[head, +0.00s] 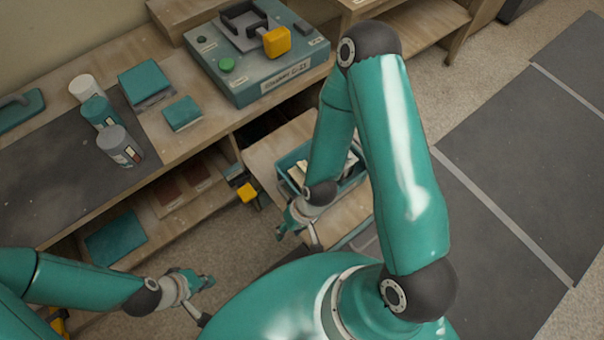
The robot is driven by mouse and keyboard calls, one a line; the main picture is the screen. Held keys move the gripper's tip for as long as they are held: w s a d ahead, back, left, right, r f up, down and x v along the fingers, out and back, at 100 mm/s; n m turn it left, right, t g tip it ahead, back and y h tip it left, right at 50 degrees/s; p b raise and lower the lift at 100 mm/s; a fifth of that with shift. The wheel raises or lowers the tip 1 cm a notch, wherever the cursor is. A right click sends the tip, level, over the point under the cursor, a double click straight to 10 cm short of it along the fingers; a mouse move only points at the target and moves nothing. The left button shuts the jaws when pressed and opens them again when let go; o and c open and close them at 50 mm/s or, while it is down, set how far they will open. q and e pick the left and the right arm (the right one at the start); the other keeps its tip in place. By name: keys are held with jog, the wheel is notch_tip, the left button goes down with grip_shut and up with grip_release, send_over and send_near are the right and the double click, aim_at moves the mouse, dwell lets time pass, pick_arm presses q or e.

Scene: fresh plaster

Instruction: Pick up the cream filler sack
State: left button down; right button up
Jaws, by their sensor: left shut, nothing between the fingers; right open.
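A teal bin (284,162) stands on a low wooden shelf below the bench. Cream-coloured contents (298,172) show inside it, partly hidden by my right arm. I cannot tell for sure whether they are the cream filler sack. My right gripper (299,238) is open and empty, in front of the bin at the near edge of the low shelf. My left gripper (204,298) is shut and empty, over the floor in front of the bench at the lower left.
The bench (172,142) carries several cylindrical containers (119,146), teal boxes (145,81) and a teal machine (262,70) with a yellow knob. Lower shelves hold a teal item (115,240) and brown pieces. Dark floor mats (520,140) lie clear at the right.

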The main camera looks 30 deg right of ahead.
jog(key=shift+w, duration=0.1)
jog(key=w+d+r+n+b, duration=0.25)
jog(key=w+b, duration=0.25)
jog(key=w, duration=0.4)
jog(key=w+d+r+h+b, duration=0.35)
jog(key=d+r, duration=0.45)
jog(key=d, duration=0.4)
send_near(297, 173)
jog(key=s, duration=0.2)
jog(key=s+d+f, duration=0.1)
jog(key=shift+n+g+h+b, duration=0.25)
jog(key=shift+g+b, duration=0.05)
jog(key=shift+b, duration=0.1)
jog(key=shift+w+d+f, duration=0.1)
jog(key=shift+w+f, duration=0.1)
jog(key=shift+f, duration=1.3)
jog(key=shift+w+d+f, duration=0.1)
jog(key=shift+w+f, duration=0.05)
jog(key=shift+f, duration=1.35)
grip_shut()
